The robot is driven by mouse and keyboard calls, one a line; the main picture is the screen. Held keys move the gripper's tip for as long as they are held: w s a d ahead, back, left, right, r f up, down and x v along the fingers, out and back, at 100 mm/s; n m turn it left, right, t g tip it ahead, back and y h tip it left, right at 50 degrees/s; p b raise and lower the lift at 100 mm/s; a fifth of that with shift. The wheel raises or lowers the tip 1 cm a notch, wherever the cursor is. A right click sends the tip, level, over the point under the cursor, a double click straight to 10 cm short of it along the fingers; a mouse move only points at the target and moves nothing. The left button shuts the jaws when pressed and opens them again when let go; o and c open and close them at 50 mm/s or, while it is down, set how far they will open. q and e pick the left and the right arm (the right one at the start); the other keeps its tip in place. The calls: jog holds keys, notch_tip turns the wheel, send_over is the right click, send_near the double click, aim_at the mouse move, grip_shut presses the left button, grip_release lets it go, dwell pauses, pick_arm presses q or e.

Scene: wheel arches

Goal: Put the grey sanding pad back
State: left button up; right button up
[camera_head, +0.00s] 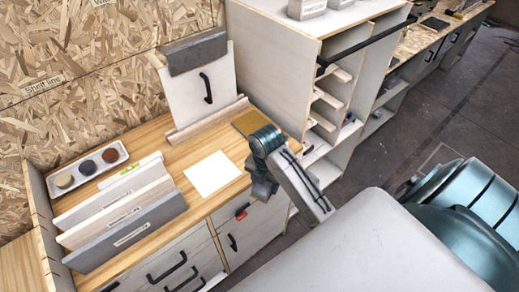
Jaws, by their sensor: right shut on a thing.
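A white tray (87,172) stands at the back left of the wooden worktop. It holds three round pads: a cream one (64,181), a dark grey one (88,167) and a red-brown one (110,156). I cannot tell whether the dark one is the grey sanding pad. My right gripper (260,192) points down at the front edge of the worktop, right of a white sheet (212,173). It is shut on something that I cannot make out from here. My left gripper is not in view.
Several upright boards (128,232) stand at the left of the worktop (190,140). A white panel with a black handle (206,87) stands at the back. A brown mat (246,122) lies by the open shelf unit (275,48). Drawers with black handles are below.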

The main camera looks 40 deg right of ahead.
jog(key=shift+w+d, duration=0.15)
jog(key=shift+w, duration=0.1)
jog(key=w+d+b, duration=0.1)
jog(key=w, duration=0.2)
jog(key=w+d+b, duration=0.1)
jog(key=w+d, duration=0.1)
jog(key=w, duration=0.1)
jog(key=w+d+f+b, duration=0.1)
jog(key=w+b, duration=0.1)
jog(key=w, duration=0.1)
jog(key=shift+w+d, duration=0.25)
jog(key=shift+w, duration=0.1)
jog(key=w, duration=0.1)
jog(key=w+d+p, duration=0.1)
jog(key=w+p, duration=0.1)
jog(key=w, duration=0.1)
jog(key=shift+d, duration=0.3)
jog(key=shift+f, duration=0.2)
notch_tip(320, 180, down, 3)
jog(key=shift+f+p, duration=0.1)
jog(key=shift+p, duration=1.05)
jog(key=shift+f, duration=0.1)
jog(key=shift+f, duration=0.1)
jog(key=o, duration=1)
jog(key=shift+c, duration=0.2)
